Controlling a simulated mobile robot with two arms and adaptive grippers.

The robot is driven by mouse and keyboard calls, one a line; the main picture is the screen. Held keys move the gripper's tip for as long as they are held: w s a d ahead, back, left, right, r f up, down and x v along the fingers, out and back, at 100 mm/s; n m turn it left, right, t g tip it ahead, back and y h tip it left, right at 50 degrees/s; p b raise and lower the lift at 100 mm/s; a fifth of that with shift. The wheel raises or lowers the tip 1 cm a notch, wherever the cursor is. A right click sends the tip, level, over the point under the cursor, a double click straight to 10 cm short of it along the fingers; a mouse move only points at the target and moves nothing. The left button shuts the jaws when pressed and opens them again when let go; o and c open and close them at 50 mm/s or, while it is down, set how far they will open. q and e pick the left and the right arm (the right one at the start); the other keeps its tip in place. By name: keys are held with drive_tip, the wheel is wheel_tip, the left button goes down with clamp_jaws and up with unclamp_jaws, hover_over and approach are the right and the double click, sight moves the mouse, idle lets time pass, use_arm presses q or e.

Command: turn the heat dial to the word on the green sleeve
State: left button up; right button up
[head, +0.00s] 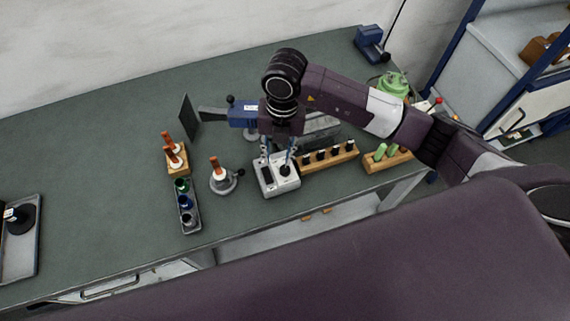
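A small white box (271,190) stands near the table's front edge, with a dark panel on its left and a black round dial (284,171) on its right. My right gripper (277,160) points down over this box from above. Its two fingers look spread, with a gap between them; the right one is close to the dial, and I cannot tell if it touches. A green cup-like piece (181,184), perhaps the green sleeve, sits at the back of a narrow dark tray (194,223). No word on it or on the dial is readable. My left gripper is not in view.
Left of the box are a round stand (224,184) with an orange-topped piece and a wooden block (178,164) with similar pieces. Wooden racks (329,160) (399,158) lie to the right. A blue device (243,114) stands behind. The table's left middle is clear.

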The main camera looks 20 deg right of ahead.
sight(285, 168)
drive_tip(key=shift+w+d+h, duration=0.25)
drive_tip(key=shift+d+h, duration=0.05)
drive_tip(key=shift+d, duration=0.55)
drive_tip(key=shift+d+f, duration=0.15)
drive_tip(key=shift+d, duration=0.05)
wheel_tip(285, 168, down, 6)
drive_tip(key=p, duration=0.2)
drive_tip(key=shift+a+p, duration=0.1)
drive_tip(key=shift+p, duration=0.25)
drive_tip(key=shift+f, duration=0.7)
clamp_jaws()
